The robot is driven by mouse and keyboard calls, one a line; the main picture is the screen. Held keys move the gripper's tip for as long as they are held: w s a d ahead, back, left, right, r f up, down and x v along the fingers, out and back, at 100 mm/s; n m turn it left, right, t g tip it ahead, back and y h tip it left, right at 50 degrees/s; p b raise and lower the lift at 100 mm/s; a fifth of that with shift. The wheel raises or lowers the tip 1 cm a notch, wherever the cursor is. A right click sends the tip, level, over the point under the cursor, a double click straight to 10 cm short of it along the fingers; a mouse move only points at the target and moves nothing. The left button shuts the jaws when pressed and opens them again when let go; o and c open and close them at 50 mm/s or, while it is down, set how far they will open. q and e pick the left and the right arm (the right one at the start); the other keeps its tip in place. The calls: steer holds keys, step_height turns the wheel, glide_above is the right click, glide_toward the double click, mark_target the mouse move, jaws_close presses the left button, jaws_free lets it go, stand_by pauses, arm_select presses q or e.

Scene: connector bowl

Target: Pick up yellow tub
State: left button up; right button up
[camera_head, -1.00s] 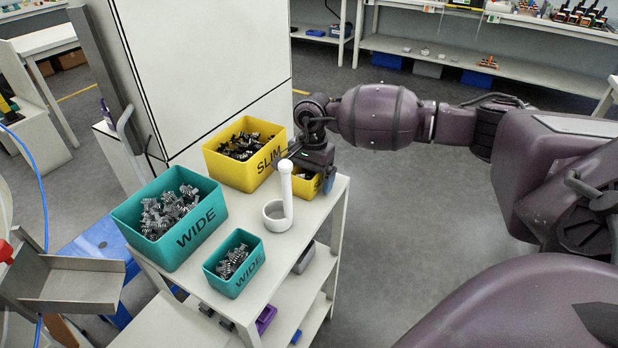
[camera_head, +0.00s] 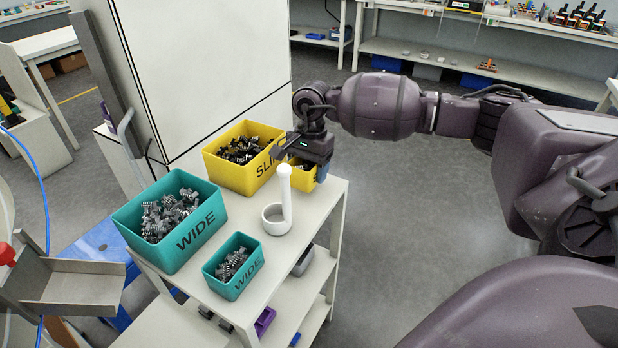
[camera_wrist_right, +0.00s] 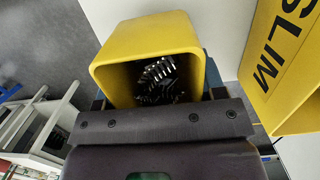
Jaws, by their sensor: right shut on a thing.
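The small yellow tub (camera_head: 302,178) is at the back right of the white cart top, partly hidden under my right gripper (camera_head: 308,166). In the right wrist view the yellow tub (camera_wrist_right: 145,42) lies between the blue-grey fingers, with dark and silvery connectors inside. My right gripper is shut on it. The tub appears slightly above the cart top. My left gripper is not in view.
A large yellow SLIM bin (camera_head: 219,170) stands close left of the tub. A white ring holder with a post (camera_head: 284,205) stands in front. A large teal WIDE bin (camera_head: 190,243) and a small teal WIDE bin (camera_head: 236,282) stand front left. Open floor lies right.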

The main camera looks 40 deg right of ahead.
step_height(320, 180, up, 16)
steer(key=p, duration=0.1)
steer(key=shift+r, duration=0.25)
steer(key=shift+s, duration=0.1)
stand_by(0.8)
